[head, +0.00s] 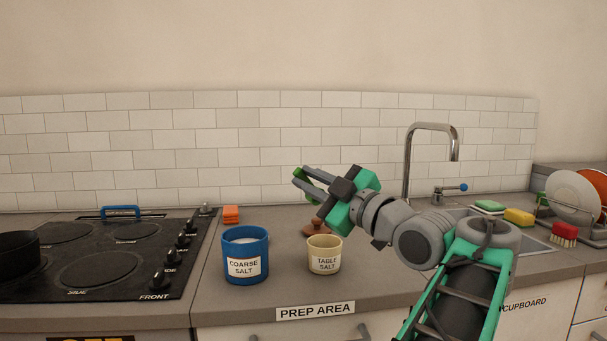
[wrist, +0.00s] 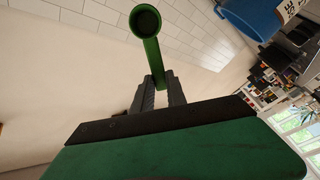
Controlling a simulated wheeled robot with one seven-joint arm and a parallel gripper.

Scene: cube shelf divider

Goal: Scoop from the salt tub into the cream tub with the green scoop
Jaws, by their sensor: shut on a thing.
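A blue tub labelled COARSE SALT (head: 246,268) stands on the counter, with white contents showing at its open top. A cream tub labelled TABLE SALT (head: 324,256) stands to its right, open at the top. My gripper (head: 304,178) is above and behind the cream tub, apart from both tubs. It is shut on the handle of the green scoop (wrist: 147,45). In the wrist view the scoop's round cup faces the camera and its inside looks dark; I cannot tell if it holds anything. Part of the blue tub (wrist: 250,18) shows at the wrist view's top right.
A black stove (head: 110,255) with a dark pan (head: 18,252) is at the left. Orange blocks (head: 231,214) and a brown lid-like piece (head: 316,229) lie behind the tubs. A tap (head: 408,160), sponges (head: 519,217) and a dish rack with plates (head: 575,195) are at the right.

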